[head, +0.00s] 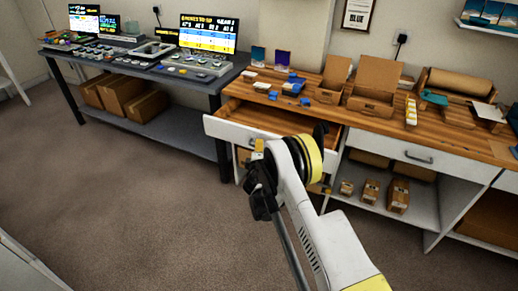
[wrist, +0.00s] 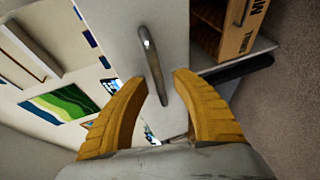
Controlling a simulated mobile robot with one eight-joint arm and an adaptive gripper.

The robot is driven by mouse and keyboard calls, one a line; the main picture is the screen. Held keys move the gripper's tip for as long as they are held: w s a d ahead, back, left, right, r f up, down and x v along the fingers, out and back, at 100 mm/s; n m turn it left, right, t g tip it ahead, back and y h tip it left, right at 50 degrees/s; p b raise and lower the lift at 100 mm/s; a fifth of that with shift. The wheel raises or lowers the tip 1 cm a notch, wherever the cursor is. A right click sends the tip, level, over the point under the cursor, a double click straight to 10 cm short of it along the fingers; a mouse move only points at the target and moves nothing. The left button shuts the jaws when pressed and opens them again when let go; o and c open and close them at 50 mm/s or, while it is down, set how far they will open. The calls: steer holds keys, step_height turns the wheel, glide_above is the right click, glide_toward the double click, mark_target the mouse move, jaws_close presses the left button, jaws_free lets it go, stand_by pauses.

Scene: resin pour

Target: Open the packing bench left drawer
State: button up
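The packing bench (head: 400,120) has a wooden top and white drawer fronts. Its left drawer (head: 228,128) is pulled out, and its wooden inside shows in the head view. The left drawer's handle is hidden behind my arm there. In the wrist view a grey bar handle (wrist: 152,62) stands on the pale drawer front (wrist: 176,28). My gripper (wrist: 160,78) is open, with its orange fingers on either side of the handle's lower part. Contact cannot be told. In the head view my gripper (head: 259,150) is at the drawer's front, its fingers mostly hidden.
The right-hand drawer (head: 410,158) is shut. Small boxes (head: 372,190) stand on the shelf below. Cardboard trays (head: 372,88) and small blue items (head: 290,88) lie on the bench top. A dark desk (head: 215,84) with screens stands at left. The carpet (head: 110,200) in front is clear.

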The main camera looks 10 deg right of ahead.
mark_target(259, 133)
steer(key=o, duration=0.8)
step_height(259, 133, up, 6)
steer(key=shift+w, duration=0.15)
steer(key=r, duration=0.3)
steer(key=shift+s+r, duration=0.2)
steer(key=shift+s, duration=0.05)
steer(key=c, duration=0.8)
steer(key=shift+r, duration=0.4)
steer(key=shift+w, duration=0.1)
